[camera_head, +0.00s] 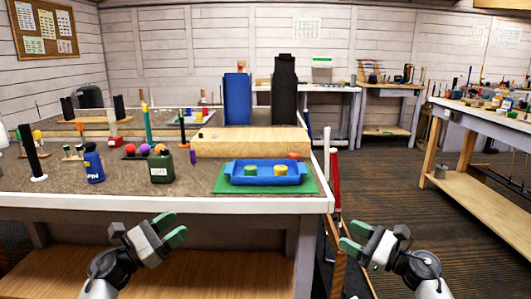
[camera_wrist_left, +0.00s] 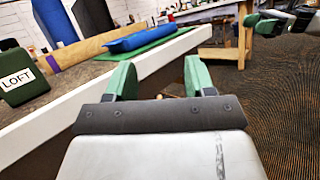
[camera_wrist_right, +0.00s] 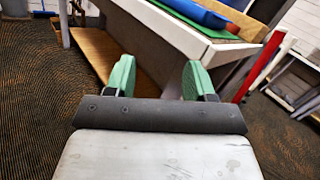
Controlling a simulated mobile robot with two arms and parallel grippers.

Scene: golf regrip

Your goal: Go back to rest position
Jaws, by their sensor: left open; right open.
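My left gripper (camera_head: 171,229) is open and empty, in front of the workbench's front edge in the head view. Its green fingertips stand apart in the left wrist view (camera_wrist_left: 160,78). My right gripper (camera_head: 352,238) is open and empty, to the right of the bench's front corner. Its green fingers are spread in the right wrist view (camera_wrist_right: 158,78), with nothing between them. Neither gripper touches anything that I can see.
Another bench (camera_head: 490,120) is at right, with open floor (camera_head: 445,215) between.

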